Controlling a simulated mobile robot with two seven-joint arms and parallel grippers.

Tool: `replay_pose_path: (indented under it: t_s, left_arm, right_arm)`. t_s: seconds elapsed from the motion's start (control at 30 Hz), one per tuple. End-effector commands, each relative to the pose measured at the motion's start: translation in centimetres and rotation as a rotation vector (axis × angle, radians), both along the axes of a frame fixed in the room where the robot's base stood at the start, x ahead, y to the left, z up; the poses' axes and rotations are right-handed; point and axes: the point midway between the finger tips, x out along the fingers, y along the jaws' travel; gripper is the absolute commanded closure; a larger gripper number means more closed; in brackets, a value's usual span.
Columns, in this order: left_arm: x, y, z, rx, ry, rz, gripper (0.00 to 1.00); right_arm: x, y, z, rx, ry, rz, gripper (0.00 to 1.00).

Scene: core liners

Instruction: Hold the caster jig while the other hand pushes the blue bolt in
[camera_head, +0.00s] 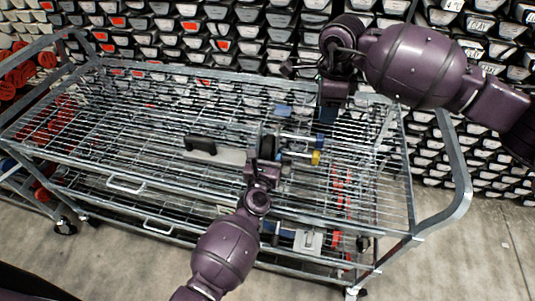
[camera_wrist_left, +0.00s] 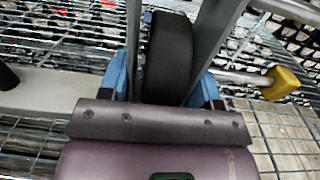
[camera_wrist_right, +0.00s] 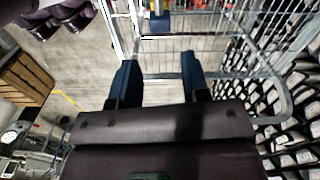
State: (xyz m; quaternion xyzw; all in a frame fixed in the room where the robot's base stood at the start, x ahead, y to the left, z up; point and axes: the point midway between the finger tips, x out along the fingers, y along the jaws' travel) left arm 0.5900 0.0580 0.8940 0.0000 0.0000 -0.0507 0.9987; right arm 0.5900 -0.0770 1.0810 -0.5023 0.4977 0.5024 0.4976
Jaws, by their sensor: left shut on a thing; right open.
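The caster jig shows a grey plate (camera_head: 232,156), a black handle (camera_head: 201,144) and a black wheel (camera_wrist_left: 170,55) between grey fork plates. It lies on the upper wire shelf. My left gripper (camera_head: 264,160) is shut on the fork, one blue finger on each side of the wheel. A metal rod with a yellow end (camera_head: 316,158) sticks out to the right; the yellow end also shows in the left wrist view (camera_wrist_left: 281,83). A small blue piece (camera_head: 283,110) lies behind the jig; I cannot tell whether it is the blue bolt. My right gripper (camera_wrist_right: 158,82) is open and empty, above the shelf's right part.
The wire cart (camera_head: 140,120) has raised metal rims and a curved handle (camera_head: 460,190) at the right. A lower shelf holds red and grey parts. Racks of bins (camera_head: 270,30) stand close behind. The shelf's left part is clear. A wooden crate (camera_wrist_right: 25,75) stands on the floor.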

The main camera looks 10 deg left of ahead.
Motion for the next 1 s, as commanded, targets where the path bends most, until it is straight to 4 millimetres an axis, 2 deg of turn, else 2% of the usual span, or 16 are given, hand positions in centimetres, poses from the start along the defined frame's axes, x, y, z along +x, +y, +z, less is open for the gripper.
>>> replay_pose_path:
  t_s: [0.23,0.37,0.5,0.53,0.67,1.0]
  left_arm:
    - [0.0,0.0,-0.1,0.0,0.001,0.0,0.9]
    - [0.0,0.0,-0.1,0.0,0.001,0.0,0.9]
    - [0.0,0.0,-0.1,0.0,0.001,0.0,0.9]
    - [0.0,0.0,-0.1,0.0,0.001,0.0,0.9]
    - [0.0,0.0,-0.1,0.0,0.001,0.0,0.9]
    - [0.0,0.0,-0.1,0.001,0.001,0.0,0.9]
  right_arm:
    - [0.0,0.0,0.0,0.0,0.0,0.0,0.57]
    - [0.0,-0.3,0.1,0.0,0.0,-0.009,0.76]
    - [-0.1,-1.8,0.6,-0.001,0.0,-0.058,0.97]
    - [-0.1,-2.2,0.7,-0.001,-0.001,-0.072,1.0]
    - [-0.3,-3.1,1.0,-0.001,-0.001,-0.111,1.0]
    - [-0.3,-3.1,0.2,0.0,0.001,-0.112,1.0]
